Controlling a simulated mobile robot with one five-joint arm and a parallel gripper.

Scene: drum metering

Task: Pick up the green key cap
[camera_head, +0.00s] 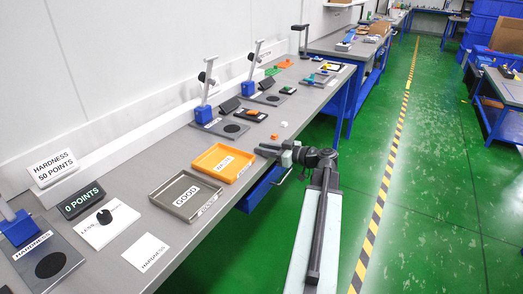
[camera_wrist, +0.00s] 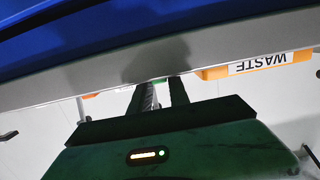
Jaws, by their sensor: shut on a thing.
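My gripper (camera_head: 264,150) is low at the front edge of the long grey bench, just right of the orange WASTE tray. In the wrist view its two dark fingers (camera_wrist: 160,92) are close together and point toward the bench edge.
The orange WASTE tray (camera_head: 208,171) and grey GOOD tray (camera_head: 168,196) lie left of my gripper. A white cube (camera_head: 284,124) and a small orange piece (camera_head: 274,136) lie beyond it. Blue-based test stands (camera_head: 203,114) line the wall. The green floor (camera_head: 365,180) at right is clear.

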